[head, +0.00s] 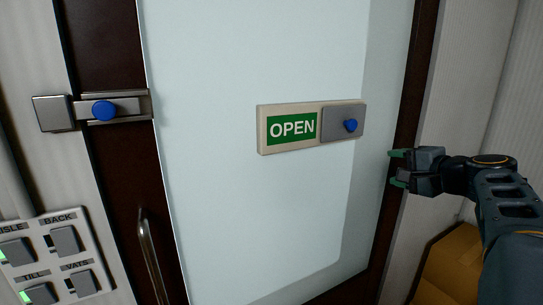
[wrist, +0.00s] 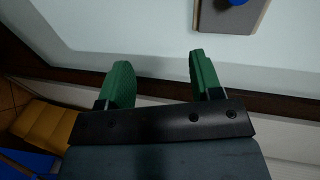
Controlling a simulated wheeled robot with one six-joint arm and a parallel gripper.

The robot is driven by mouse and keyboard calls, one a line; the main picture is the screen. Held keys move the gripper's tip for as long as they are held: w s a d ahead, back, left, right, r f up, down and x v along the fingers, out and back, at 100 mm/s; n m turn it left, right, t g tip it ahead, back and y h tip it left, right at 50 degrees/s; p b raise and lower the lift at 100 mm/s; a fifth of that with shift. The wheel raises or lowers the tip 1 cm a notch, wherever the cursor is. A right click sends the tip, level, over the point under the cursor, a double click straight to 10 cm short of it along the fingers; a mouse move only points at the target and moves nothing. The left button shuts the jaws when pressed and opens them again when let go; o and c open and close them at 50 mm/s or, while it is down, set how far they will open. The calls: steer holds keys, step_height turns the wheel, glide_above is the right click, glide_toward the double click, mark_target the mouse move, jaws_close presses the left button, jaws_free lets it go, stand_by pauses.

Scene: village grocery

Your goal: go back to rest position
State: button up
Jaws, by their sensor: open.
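My gripper (head: 398,168) is at the right side of the head view, in front of the dark door frame. Its green-tipped fingers are apart with nothing between them. In the wrist view the two green fingers (wrist: 160,82) stand apart and empty. A sign reading OPEN (head: 292,128) is on the glass door, to the left of my gripper and apart from it. A grey sliding cover with a blue knob (head: 351,125) sits at the right of the sign. Part of the cover (wrist: 236,22) shows at the top of the wrist view.
A door latch with a blue knob (head: 104,110) is at the left, above a door handle (head: 150,255). A switch panel (head: 55,258) labelled BACK, TILL and VATS is at the lower left. A yellow-brown object (head: 452,268) is below my arm at the lower right.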

steer(key=s+a+f+n+g+h, duration=0.1)
steer(key=s+a+f+n+g, duration=0.2)
steer(key=f, duration=0.6)
steer(key=s+a+f+n+g+h, duration=0.1)
steer(key=s+a+f+g+h, duration=0.2)
steer(key=f, duration=0.5)
steer(key=s+a+f+n+g+h+p, duration=0.1)
steer(key=s+a+f+n+g, duration=0.3)
steer(key=s+a+f+n, duration=0.5)
steer(key=s+a, duration=0.1)
steer(key=s, duration=0.2)
steer(key=shift+s, duration=0.15)
steer(key=shift+f, duration=0.1)
